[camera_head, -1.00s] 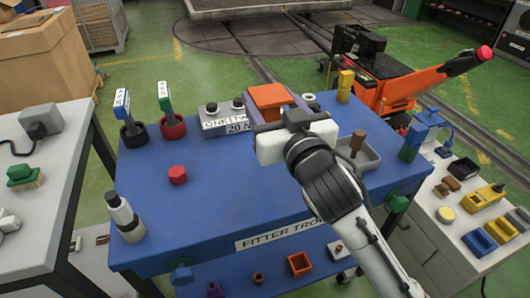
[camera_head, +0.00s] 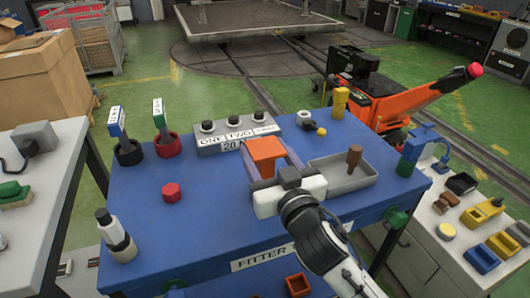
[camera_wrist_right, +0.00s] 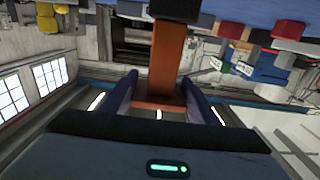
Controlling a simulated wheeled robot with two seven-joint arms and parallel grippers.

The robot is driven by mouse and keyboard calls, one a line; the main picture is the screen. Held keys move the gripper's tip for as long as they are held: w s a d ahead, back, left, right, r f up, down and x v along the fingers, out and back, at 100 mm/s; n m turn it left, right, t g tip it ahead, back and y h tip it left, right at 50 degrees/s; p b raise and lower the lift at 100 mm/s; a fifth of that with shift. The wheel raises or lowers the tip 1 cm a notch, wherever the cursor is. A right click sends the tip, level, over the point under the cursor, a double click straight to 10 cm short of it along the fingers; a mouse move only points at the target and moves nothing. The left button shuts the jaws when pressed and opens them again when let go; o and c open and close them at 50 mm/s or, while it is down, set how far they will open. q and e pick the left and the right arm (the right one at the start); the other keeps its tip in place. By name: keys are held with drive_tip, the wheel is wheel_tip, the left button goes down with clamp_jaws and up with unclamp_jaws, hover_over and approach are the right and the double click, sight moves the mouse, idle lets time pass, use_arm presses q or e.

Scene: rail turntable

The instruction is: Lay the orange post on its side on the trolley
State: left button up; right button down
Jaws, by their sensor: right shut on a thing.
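The orange post (camera_head: 266,147) is between the purple fingers of my right gripper (camera_head: 270,164), which is shut on it. In the head view mainly its square orange end shows, over the middle of the blue trolley (camera_head: 209,222). In the right wrist view the post (camera_wrist_right: 164,62) runs up the picture from the fingers to a dark block (camera_wrist_right: 175,8), with the blue trolley top beyond it. The post looks upright. Whether its lower end touches the trolley is hidden. My left gripper is not in view.
Behind the post stands a button box (camera_head: 235,137). A grey tray (camera_head: 343,177) with a brown peg is close on the right. A red hexagonal piece (camera_head: 171,191) and a black-and-white cylinder (camera_head: 116,238) are on the left. The blue top between them and my gripper is clear.

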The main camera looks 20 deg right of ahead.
drive_tip(key=c, duration=1)
unclamp_jaws()
drive_tip(key=shift+f, duration=0.1)
drive_tip(key=o, duration=0.3)
drive_tip(key=shift+r, duration=0.2)
drive_tip(key=s+b, duration=0.1)
drive_tip(key=s, duration=1.1)
drive_tip(key=shift+d, duration=0.2)
drive_tip(key=shift+s, duration=0.15)
